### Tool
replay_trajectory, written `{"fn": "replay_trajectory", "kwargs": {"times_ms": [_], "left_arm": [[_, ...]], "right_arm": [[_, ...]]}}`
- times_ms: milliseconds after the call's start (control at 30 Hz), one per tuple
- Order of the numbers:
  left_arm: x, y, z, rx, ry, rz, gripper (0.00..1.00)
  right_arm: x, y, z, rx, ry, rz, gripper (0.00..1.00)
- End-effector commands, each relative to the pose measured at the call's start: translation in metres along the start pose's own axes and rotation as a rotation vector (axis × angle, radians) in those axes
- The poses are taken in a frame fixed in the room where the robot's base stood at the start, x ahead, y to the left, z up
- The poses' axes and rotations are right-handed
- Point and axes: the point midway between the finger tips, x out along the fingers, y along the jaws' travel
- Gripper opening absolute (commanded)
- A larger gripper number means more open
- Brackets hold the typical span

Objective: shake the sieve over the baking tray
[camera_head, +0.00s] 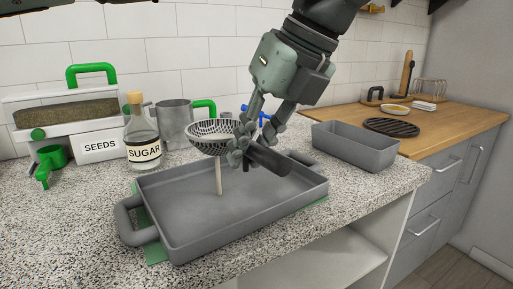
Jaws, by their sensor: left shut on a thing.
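The sieve (208,138), a dark mesh bowl with a thick dark handle (268,158), is held above the baking tray. My left gripper (252,145) reaches down from the top and is shut on the sieve near where the handle meets the bowl. The grey rectangular baking tray (170,240) with loop handles lies on the speckled counter. A thin pale column (218,178) shows between the bowl's underside and the tray floor. The inside of the sieve bowl is mostly hidden by its rim and mesh. My right gripper is not in view.
A grey loaf pan (352,148) stands right of the tray. Behind are a sugar bottle (142,132), a metal mug (174,123) and a seeds dispenser (68,113). A green mat (155,252) shows under the tray. The front left counter is clear.

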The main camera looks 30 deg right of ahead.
Motion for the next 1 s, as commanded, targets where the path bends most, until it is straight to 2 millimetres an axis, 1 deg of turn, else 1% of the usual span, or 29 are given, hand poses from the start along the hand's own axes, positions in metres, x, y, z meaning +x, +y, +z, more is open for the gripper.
{"fn": "replay_trajectory", "kwargs": {"times_ms": [33, 67, 100, 133, 167, 233, 267, 300, 367, 400, 500, 1000], "left_arm": [[-0.004, -0.017, -0.004, 0.008, 0.0, 0.0, 0.0], [-0.003, -0.011, -0.002, 0.006, 0.0, 0.0, 0.0], [0.002, 0.007, -0.002, 0.005, -0.001, 0.001, 0.0], [0.004, 0.016, -0.002, 0.006, -0.001, 0.0, 0.0], [0.005, 0.018, -0.004, 0.008, -0.001, 0.0, 0.0], [-0.002, -0.01, -0.005, 0.009, -0.001, -0.001, 0.0], [-0.004, -0.016, -0.004, 0.008, -0.001, 0.0, 0.0], [-0.003, -0.011, -0.002, 0.006, 0.0, 0.0, 0.0], [0.003, 0.014, -0.002, 0.006, -0.001, 0.0, 0.0], [0.005, 0.017, -0.004, 0.008, -0.001, -0.001, 0.0], [-0.004, -0.017, -0.004, 0.008, 0.0, 0.0, 0.0], [-0.003, -0.014, -0.003, 0.008, -0.001, 0.0, 0.0]], "right_arm": [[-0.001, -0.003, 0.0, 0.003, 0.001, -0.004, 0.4], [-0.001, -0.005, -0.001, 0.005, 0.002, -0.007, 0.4], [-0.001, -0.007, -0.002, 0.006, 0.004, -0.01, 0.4], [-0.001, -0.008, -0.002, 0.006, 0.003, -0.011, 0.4], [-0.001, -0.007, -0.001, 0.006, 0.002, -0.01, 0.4], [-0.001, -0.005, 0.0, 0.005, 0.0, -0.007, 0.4], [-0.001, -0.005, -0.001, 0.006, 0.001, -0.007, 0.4], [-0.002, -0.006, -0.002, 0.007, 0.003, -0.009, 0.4], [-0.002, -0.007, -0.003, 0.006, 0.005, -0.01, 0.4], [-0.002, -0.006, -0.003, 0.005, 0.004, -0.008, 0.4], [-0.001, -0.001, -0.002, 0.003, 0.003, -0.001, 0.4], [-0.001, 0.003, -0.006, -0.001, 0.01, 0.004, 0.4]]}}
